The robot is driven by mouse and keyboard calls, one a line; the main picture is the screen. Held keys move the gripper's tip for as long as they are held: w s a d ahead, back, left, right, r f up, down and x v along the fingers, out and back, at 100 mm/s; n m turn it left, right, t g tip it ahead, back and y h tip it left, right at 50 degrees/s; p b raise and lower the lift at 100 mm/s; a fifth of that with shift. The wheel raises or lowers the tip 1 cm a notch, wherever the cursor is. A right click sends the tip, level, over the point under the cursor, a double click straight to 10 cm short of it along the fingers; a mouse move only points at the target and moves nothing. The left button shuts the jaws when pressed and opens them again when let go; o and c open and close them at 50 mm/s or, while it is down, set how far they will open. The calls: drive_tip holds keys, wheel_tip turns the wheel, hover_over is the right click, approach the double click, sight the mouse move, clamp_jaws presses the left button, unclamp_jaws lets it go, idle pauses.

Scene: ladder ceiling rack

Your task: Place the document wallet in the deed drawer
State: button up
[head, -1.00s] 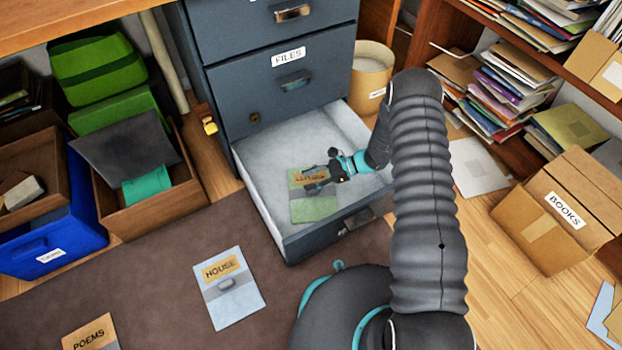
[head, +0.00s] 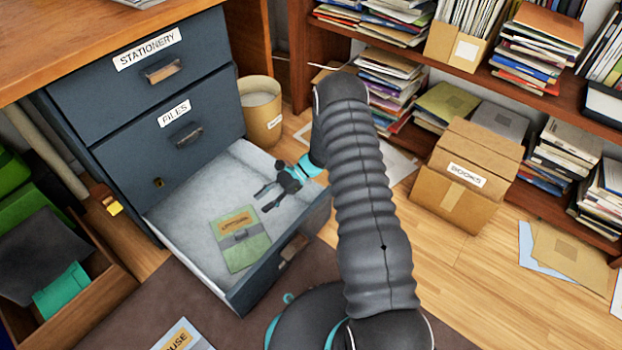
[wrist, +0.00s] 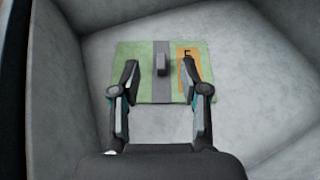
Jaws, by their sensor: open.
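A green document wallet (head: 240,238) with a grey band, a clasp and an orange label lies flat in the open bottom drawer (head: 185,205). The label's word is too blurred to read. My gripper (head: 261,199) is open and empty over the drawer, to the upper right of the wallet and apart from it in the head view. In the wrist view the wallet (wrist: 130,62) lies beyond my open fingers, with its raised grey clasp between the fingertips. Another wallet (head: 183,338), pale with an orange label ending in "USE", lies on the rug, cut by the bottom edge.
The drawer's cabinet has shut drawers marked STATIONERY (head: 148,50) and FILES (head: 175,112). A round bin (head: 262,115) stands at its right. A BOOKS box (head: 465,178) and crowded shelves are at the right. Bare floor lies in front of the box.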

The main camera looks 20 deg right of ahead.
drive_tip(key=s+d+r+n+h, duration=0.1)
drive_tip(key=s+r+n+h, duration=0.15)
drive_tip(key=r, duration=0.65)
drive_tip(key=s+d+r+n+t+h, duration=0.1)
drive_tip(key=s+r+n+h, duration=0.15)
drive_tip(key=r, duration=0.65)
drive_tip(key=s+d+r+n+h, duration=0.1)
drive_tip(key=s+r+n+h, duration=0.15)
drive_tip(key=r, duration=0.75)
drive_tip(key=s+d+r+n+t+h, duration=0.2)
drive_tip(key=s+d+r+n+t, duration=0.1)
drive_tip(key=s+r, duration=0.4)
drive_tip(key=s+d+r+n+t+h, duration=0.3)
drive_tip(key=s+r+n+t, duration=0.1)
drive_tip(key=s, duration=1)
drive_tip(key=shift+d+r+n, duration=0.35)
drive_tip(key=shift+r+n, duration=0.1)
drive_tip(key=shift+r, duration=0.9)
drive_tip(key=shift+a+h, duration=0.1)
drive_tip(key=shift+h, duration=0.15)
